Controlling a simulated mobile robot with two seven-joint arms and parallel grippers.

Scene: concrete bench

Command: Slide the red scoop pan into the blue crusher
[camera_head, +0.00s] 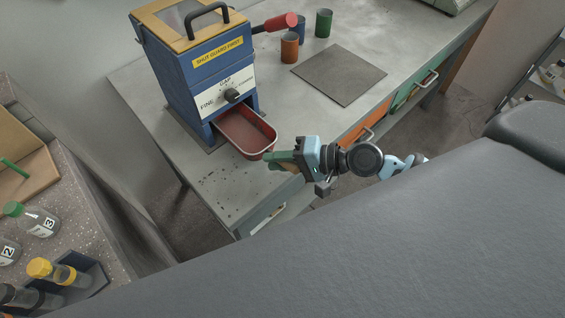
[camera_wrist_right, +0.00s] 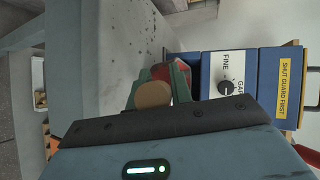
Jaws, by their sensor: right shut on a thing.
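The red scoop pan (camera_head: 243,131) sits partly inside the low front opening of the blue crusher (camera_head: 205,72), with its near end sticking out over the bench. My right gripper (camera_head: 281,160) is at the pan's near end, its green fingers shut on the pan's wooden handle. In the right wrist view the round handle end (camera_wrist_right: 152,95) shows between the fingers, and a bit of the red pan (camera_wrist_right: 160,71) shows beyond it. The crusher (camera_wrist_right: 235,62) also shows there. The pan's inner end is hidden inside the crusher. My left gripper is not in view.
The crusher's red-tipped lever (camera_head: 281,22) points right. Orange (camera_head: 289,47), blue and green (camera_head: 323,23) cups stand behind a dark square mat (camera_head: 340,75).

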